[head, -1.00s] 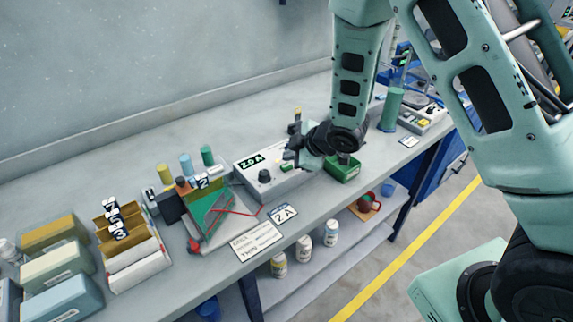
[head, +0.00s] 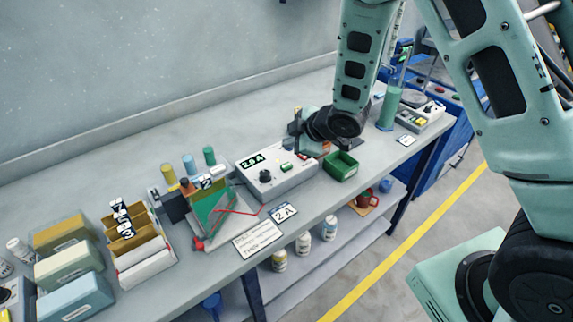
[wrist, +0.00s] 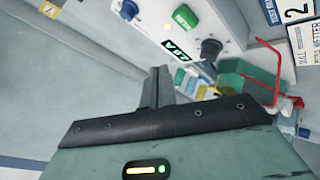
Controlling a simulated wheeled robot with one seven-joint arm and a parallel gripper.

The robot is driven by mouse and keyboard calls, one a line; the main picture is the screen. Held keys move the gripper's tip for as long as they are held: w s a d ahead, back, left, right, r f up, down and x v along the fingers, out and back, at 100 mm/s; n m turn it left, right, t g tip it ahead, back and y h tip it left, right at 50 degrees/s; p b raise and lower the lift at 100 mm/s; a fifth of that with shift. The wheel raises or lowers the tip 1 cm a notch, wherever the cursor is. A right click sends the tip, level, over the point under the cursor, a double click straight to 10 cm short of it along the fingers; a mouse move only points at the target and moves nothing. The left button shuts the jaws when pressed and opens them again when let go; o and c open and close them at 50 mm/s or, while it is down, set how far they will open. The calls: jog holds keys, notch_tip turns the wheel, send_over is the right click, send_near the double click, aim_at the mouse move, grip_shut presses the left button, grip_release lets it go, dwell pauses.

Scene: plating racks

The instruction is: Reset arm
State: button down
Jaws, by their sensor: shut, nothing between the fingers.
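My gripper (wrist: 158,85) is shut and empty in the wrist view, its two dark fingers together. The gripper is mostly hidden behind my wrist there. The power box, with its dark knob and green button, also shows in the wrist view (wrist: 215,22), beyond the fingertips. My gripper looks apart from it.
A green bin (head: 341,167) sits right of the power box. A tilted green panel with a red wire (head: 214,213), an upright-slot rack (head: 137,243) and several boxes (head: 68,265) stand to the left. Bottles (head: 303,243) are on the lower shelf.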

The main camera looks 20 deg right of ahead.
dwell(0.3)
jog(key=s+a+r+m+g+h, duration=0.1)
jog(key=s+a+r+m+g, duration=0.1)
jog(key=s, duration=0.9)
jog(key=s+a+r+m+g+h+b, duration=0.1)
jog(key=s+r, duration=0.4)
jog(key=s, duration=0.5)
jog(key=s+a+r+m+g+h+b, duration=0.1)
jog(key=s+a+r+m+g+h, duration=0.1)
jog(key=s, duration=0.9)
jog(key=a+r+m+g, duration=0.1)
jog(key=a+m+g, duration=0.1)
jog(key=g, duration=0.1)
jog(key=shift+s+r, duration=0.2)
jog(key=shift+s, duration=0.1)
